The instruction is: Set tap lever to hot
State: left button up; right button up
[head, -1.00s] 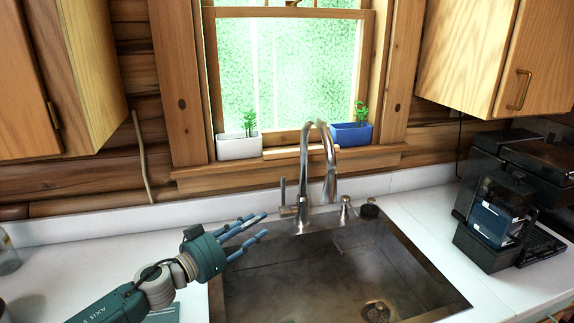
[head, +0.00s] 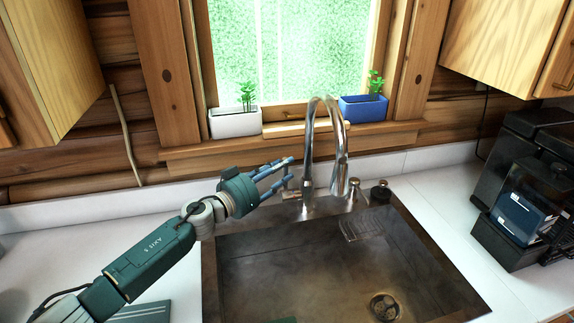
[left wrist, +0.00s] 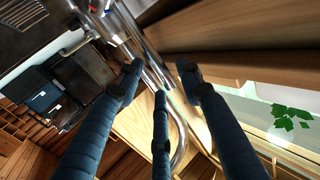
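The chrome tap (head: 309,160) stands behind the sink with its tall curved spout arching over the basin. Its lever (head: 287,182) is a thin upright handle at the left side of the tap's base, partly covered by my fingers. My left gripper (head: 283,172) is at the lever, its blue fingers pointing right toward the tap. In the left wrist view the fingers (left wrist: 160,78) are spread apart and hold nothing visible, with the chrome tap (left wrist: 180,140) just beyond them. I cannot tell whether a finger touches the lever. My right gripper is not in view.
The metal sink (head: 300,260) lies in front of the tap. A white planter (head: 235,122) and a blue planter (head: 362,108) stand on the windowsill. A black coffee machine (head: 520,195) is on the right counter. The left counter (head: 60,240) is largely clear.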

pick_arm(q)
jog(key=shift+x, duration=0.75)
jog(key=shift+w+d, duration=0.3)
jog(key=shift+w, duration=0.1)
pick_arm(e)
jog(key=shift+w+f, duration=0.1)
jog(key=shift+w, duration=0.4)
